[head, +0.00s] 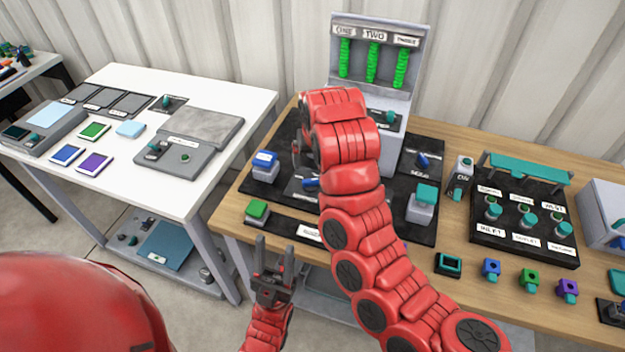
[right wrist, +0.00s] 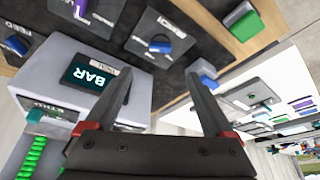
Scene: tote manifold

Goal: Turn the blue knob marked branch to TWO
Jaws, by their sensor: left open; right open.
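A blue knob (head: 310,184) sits on the dark panel, left of my right arm in the head view. It also shows in the right wrist view (right wrist: 160,44), beside a white label that looks like BRANCH, seen at an angle. Which mark it points to I cannot tell. My right gripper (right wrist: 160,76) is open and empty, its fingers apart from the knob; in the head view it is mostly hidden by the red arm. My left gripper (head: 275,247) is open and empty, low in front of the table edge.
A second blue knob (head: 422,160) is right of my arm. The upright board (head: 385,30) carries green columns under ONE, TWO and a third label. A blue-topped block (head: 265,160) and green-topped block (head: 257,210) stand at the panel's left. A white table (head: 235,95) is further left.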

